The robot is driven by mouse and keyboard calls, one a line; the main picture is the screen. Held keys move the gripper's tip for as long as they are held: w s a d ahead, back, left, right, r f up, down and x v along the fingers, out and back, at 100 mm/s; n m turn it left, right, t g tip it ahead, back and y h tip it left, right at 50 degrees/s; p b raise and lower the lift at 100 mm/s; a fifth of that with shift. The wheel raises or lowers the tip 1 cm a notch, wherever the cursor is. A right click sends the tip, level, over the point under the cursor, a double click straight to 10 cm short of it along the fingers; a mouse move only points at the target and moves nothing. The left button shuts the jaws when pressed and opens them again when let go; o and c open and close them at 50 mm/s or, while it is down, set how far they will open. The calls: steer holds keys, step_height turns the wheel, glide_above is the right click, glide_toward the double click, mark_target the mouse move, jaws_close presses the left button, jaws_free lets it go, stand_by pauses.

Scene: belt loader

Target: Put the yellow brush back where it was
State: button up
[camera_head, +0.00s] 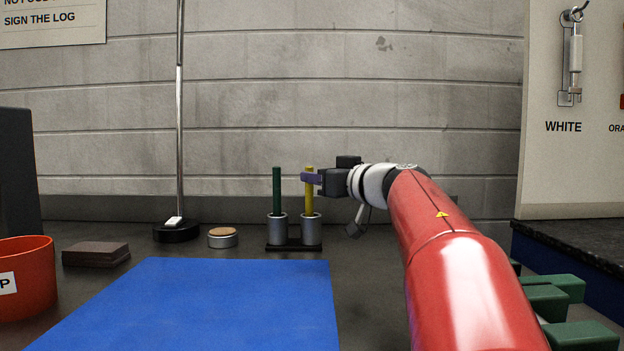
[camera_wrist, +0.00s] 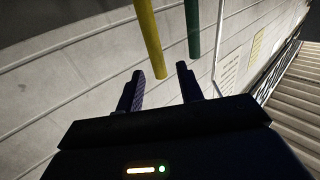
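The yellow brush (camera_head: 310,198) stands upright in the right cup (camera_head: 311,229) of a small dark two-cup holder. Its lower part is hidden inside the cup. My gripper (camera_head: 311,178) is level with the upper handle, and a purple finger crosses in front of it. In the wrist view the yellow handle (camera_wrist: 149,35) ends between my gripper's (camera_wrist: 160,70) two spread fingertips, with a gap visible on each side. My gripper is open. A green brush (camera_head: 277,190) stands in the left cup (camera_head: 278,229); it also shows in the wrist view (camera_wrist: 192,28).
A blue mat (camera_head: 210,300) covers the front of the table. To the left are a round tin (camera_head: 222,238), a pole on a black base (camera_head: 176,233), brown plates (camera_head: 95,254) and a red tub (camera_head: 25,275). Green blocks (camera_head: 555,288) are at the right.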

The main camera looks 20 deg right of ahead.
steer(key=v, duration=0.4)
steer(key=shift+s+a+f, duration=0.1)
steer(key=shift+s+a, duration=0.2)
